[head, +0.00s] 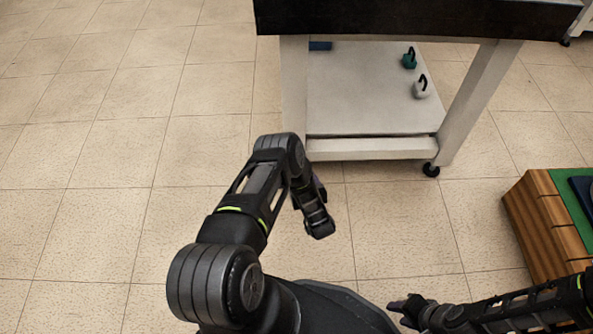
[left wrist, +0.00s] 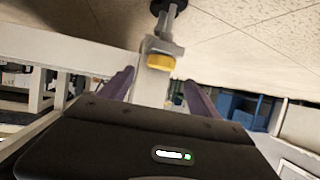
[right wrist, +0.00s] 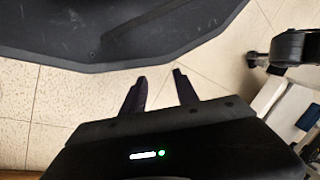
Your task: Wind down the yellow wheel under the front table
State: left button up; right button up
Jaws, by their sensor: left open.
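The front table (head: 465,110) has a dark top, pale legs and a low shelf. The yellow wheel (left wrist: 160,62) shows in the left wrist view, near a pale leg and below a dark caster (left wrist: 168,8) in that picture. In the head view I cannot see the yellow wheel. My left gripper (left wrist: 158,78) is open, with its purple fingers on either side of the wheel in the picture; I cannot tell whether they touch it. In the head view my left arm covers the table's near-left foot. My right gripper (head: 400,307), also in the right wrist view (right wrist: 158,76), is open, empty and away from the table.
A teal weight (head: 409,60) and a white weight (head: 421,90) stand on the table's shelf, with a blue item (head: 320,46) at its left. A black caster (head: 431,170) is under the right leg. A wooden box (head: 540,215) stands at right. The tiled floor at left is clear.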

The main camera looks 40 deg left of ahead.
pick_arm(q)
jog(key=b+x, duration=0.6)
jog(key=b, duration=0.1)
jog(key=shift+s+f, duration=0.2)
jog(key=shift+f, duration=0.15)
jog(key=shift+w+a+r+b, duration=0.3)
jog(key=shift+b, duration=0.2)
jog(key=c, duration=1.4)
